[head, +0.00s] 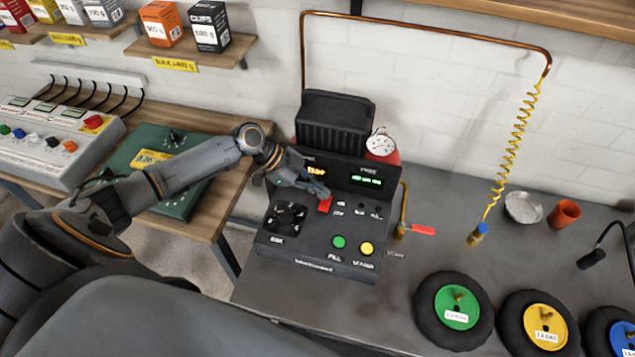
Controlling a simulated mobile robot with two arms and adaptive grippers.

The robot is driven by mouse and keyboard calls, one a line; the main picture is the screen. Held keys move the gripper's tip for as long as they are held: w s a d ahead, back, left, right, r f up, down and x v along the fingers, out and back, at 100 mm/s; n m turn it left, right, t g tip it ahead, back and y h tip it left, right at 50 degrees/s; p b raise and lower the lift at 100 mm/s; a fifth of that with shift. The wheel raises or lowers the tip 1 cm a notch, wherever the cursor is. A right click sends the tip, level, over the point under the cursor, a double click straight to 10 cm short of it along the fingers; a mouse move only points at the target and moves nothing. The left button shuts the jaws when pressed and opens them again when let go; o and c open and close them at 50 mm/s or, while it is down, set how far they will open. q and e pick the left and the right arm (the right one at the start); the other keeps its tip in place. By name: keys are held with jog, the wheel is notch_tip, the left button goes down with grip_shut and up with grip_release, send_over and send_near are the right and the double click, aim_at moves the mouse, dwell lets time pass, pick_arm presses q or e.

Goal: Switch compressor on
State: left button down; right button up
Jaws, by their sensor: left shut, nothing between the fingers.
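The compressor control unit (315,262) is a dark box on the grey bench. Its upright face has an orange lit display and a green lit display (366,181). Its top panel holds a red switch (325,205), a green button (339,242), a yellow button (366,248) and a dark four-way pad (285,218). My left gripper (318,189) is shut and empty, just above and behind the red switch. I cannot tell whether it touches the switch. The gripper hides part of the orange display. My right gripper is not in view.
A valve with a red handle (422,230) stands right of the unit. A yellow coiled hose (517,135) hangs over the bench. Wheels with green (457,307), yellow and blue hubs lie at the front right. A metal dish (523,207) and an orange cup (564,214) stand behind.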

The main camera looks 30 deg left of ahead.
pick_arm(q)
jog(key=shift+w+f+b, duration=0.2)
jog(key=shift+f+b, duration=0.3)
jog(key=shift+b, duration=0.4)
jog(key=shift+r+g, duration=0.2)
jog(key=shift+g, duration=0.1)
jog(key=shift+s, duration=0.15)
